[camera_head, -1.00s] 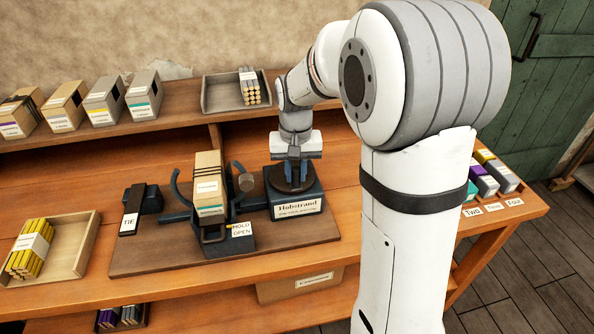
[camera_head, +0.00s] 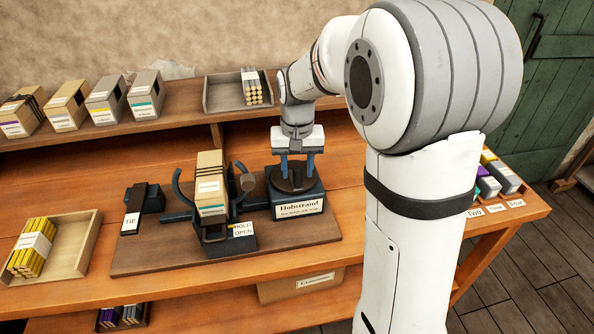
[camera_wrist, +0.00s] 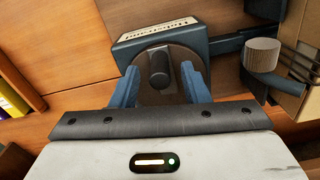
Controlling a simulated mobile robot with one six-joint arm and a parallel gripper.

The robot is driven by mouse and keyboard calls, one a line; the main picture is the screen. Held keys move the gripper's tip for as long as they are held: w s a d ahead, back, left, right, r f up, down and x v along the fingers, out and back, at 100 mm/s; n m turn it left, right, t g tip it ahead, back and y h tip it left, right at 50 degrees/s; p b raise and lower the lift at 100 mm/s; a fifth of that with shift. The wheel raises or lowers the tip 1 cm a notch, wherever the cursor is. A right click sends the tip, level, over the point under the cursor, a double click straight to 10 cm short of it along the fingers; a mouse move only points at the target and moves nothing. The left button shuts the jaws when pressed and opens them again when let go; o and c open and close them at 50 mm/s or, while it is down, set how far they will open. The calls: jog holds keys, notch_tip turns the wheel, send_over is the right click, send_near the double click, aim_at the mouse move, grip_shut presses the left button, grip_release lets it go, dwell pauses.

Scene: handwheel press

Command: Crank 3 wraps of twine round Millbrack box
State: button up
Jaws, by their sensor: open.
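A tan box (camera_head: 210,172) with a teal-banded label stands in a dark cradle between curved arms. Thin dark lines cross its face; I cannot tell whether they are twine or print. To its right stands the blue Hobstrand unit (camera_head: 299,207), with a round dark disc on top; the wrist view shows the disc (camera_wrist: 176,93) with an upright black knob (camera_wrist: 159,68). My gripper (camera_head: 297,172) is open above the disc; its blue fingers (camera_wrist: 160,76) stand either side of the knob, apart from it.
A TIE block (camera_head: 131,222) is left of the cradle and a HOLD OPEN sign (camera_head: 242,229) in front. Several boxes (camera_head: 106,99) line the back shelf. Trays of bundled sticks stand at back (camera_head: 224,105) and front left (camera_head: 72,262). My arm hides part of the right side.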

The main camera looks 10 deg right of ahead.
notch_tip(320, 180, up, 6)
jog(key=shift+r, duration=0.25)
